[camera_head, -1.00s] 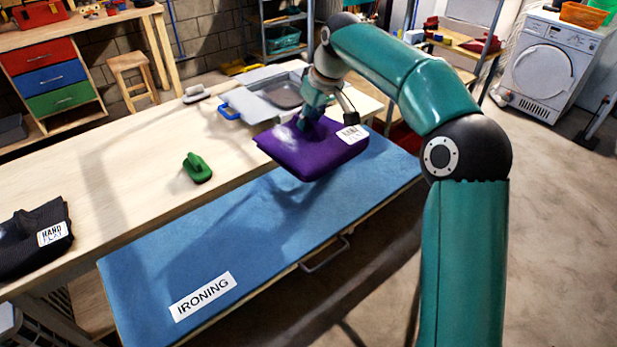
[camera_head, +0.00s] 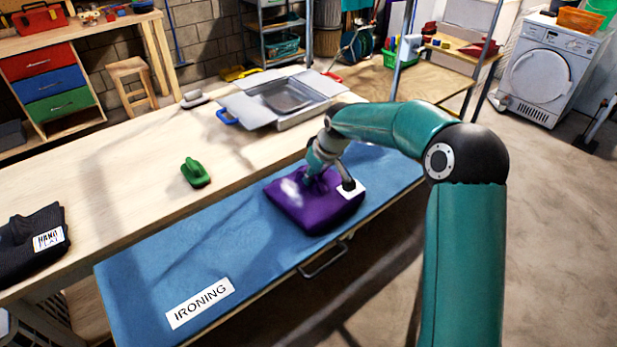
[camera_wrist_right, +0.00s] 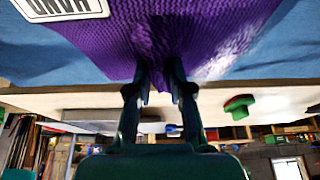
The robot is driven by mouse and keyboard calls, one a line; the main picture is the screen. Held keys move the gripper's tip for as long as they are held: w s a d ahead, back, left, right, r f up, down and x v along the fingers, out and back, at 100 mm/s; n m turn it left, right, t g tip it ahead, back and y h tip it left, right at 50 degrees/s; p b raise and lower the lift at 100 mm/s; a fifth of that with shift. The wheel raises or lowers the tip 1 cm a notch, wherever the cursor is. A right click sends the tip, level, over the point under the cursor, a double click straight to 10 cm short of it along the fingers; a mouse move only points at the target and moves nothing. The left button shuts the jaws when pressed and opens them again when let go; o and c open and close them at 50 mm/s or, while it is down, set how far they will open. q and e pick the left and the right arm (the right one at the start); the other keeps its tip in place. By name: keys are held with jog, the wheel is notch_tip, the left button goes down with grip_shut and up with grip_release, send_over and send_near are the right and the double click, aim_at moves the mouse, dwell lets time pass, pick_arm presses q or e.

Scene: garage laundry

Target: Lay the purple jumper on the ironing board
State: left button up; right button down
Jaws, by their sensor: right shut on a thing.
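The purple jumper (camera_head: 312,205) is a folded bundle with a white label, over the right part of the blue ironing board (camera_head: 190,255). My right gripper (camera_head: 314,179) comes down on its top and is shut on it. In the right wrist view the jumper (camera_wrist_right: 190,40) is pinched between the fingers (camera_wrist_right: 160,78), with blue board surface on both sides. The jumper appears to rest on the board or just over it; the exact contact under it is hidden. My left gripper is not in view.
A wooden table (camera_head: 110,190) runs behind the board, holding a green brush-like item (camera_head: 196,173), a grey tray (camera_head: 285,100) and a dark folded garment (camera_head: 30,245). The board's left part, with its IRONING label (camera_head: 200,302), is clear.

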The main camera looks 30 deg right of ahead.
jog(key=c, duration=1.1)
grip_release()
jog(key=shift+o, duration=0.2)
jog(key=shift+r, duration=0.1)
jog(key=v, duration=1.2)
jog(key=shift+b, duration=0.3)
